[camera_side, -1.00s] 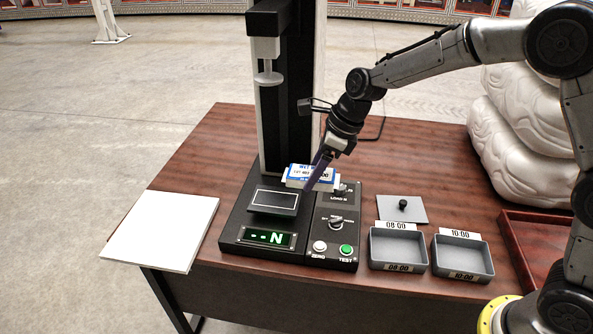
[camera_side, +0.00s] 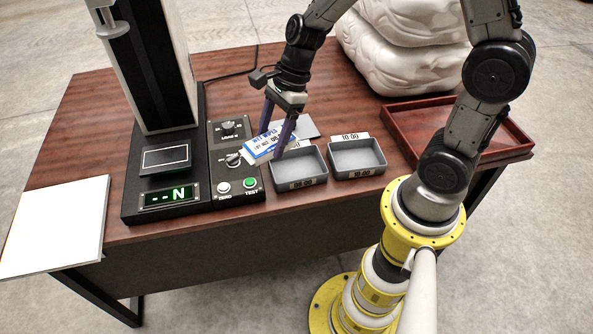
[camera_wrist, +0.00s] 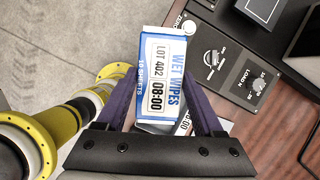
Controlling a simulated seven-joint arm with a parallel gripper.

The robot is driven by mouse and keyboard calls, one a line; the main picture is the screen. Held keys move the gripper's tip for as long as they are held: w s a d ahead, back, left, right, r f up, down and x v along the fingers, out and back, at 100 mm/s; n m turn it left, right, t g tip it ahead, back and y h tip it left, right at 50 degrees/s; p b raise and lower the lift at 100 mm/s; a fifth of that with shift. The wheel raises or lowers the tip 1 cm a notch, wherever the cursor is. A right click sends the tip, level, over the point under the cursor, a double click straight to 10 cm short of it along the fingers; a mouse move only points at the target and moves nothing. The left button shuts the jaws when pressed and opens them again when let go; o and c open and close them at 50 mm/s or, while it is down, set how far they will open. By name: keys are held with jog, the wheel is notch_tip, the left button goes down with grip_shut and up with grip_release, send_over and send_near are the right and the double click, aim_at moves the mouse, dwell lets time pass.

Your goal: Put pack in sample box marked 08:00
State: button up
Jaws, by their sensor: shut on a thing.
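My gripper (camera_side: 277,122) is shut on a blue and white wet wipes pack (camera_side: 263,144), with one purple finger on each side. In the wrist view the pack (camera_wrist: 162,75) shows a label reading "LOT 402" and "08:00". The pack is above the table, at the upper left of the grey sample box marked 08:00 (camera_side: 301,172). The part of this box visible in the side view is empty. The pack and a finger cover part of its back tag. The sample box marked 10:00 (camera_side: 357,157) stands to its right and is empty.
A tester with a black base and column (camera_side: 165,166) stands left, its control panel (camera_side: 232,180) close to the pack. A grey plate with a knob (camera_side: 303,127) lies behind the boxes, partly hidden. A red-brown tray (camera_side: 455,118) and white sacks (camera_side: 400,55) are at right; a white board (camera_side: 52,225) is at left.

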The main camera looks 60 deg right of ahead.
jog(key=s+d+f+m+t, duration=0.1)
jog(key=s+d+f+m, duration=0.15)
jog(key=s, duration=0.55)
jog(key=s+d+f+m, duration=0.1)
jog(key=s+d, duration=0.3)
jog(key=s, duration=0.3)
send_over(294, 172)
jog(key=s, duration=0.1)
jog(key=shift+m+h, duration=0.3)
jog(key=shift+m, duration=0.05)
jog(key=f, duration=0.6)
jog(key=d+f, duration=0.1)
jog(key=f, duration=0.2)
jog(key=shift+s, duration=0.2)
jog(key=shift+w+f, duration=0.15)
jog(key=shift+f, duration=1.5)
jog(key=shift+f, duration=0.15)
jog(key=o, duration=1.1)
